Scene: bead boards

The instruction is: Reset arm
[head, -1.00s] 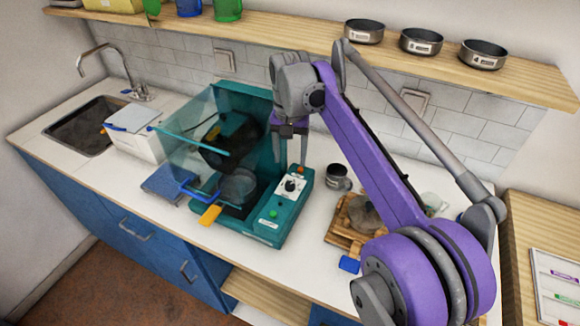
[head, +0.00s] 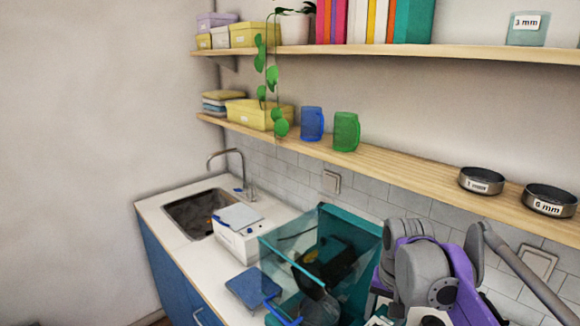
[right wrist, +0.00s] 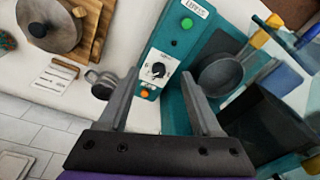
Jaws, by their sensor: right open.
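My right gripper (right wrist: 163,100) is open and empty in the right wrist view. Its fingers are apart in front of the teal machine's control panel, which has a green button, a dial and an orange light. The teal machine (head: 368,235) stands on the counter in the head view, with a clear cover and a dark pan inside. My right arm (head: 440,270) is folded at the lower right of the head view, in front of the machine, and its fingertips are not clear there. My left arm does not show.
The sink (head: 195,212) and a white box (head: 245,240) are left of the machine, with a blue pad (head: 252,287) in front.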

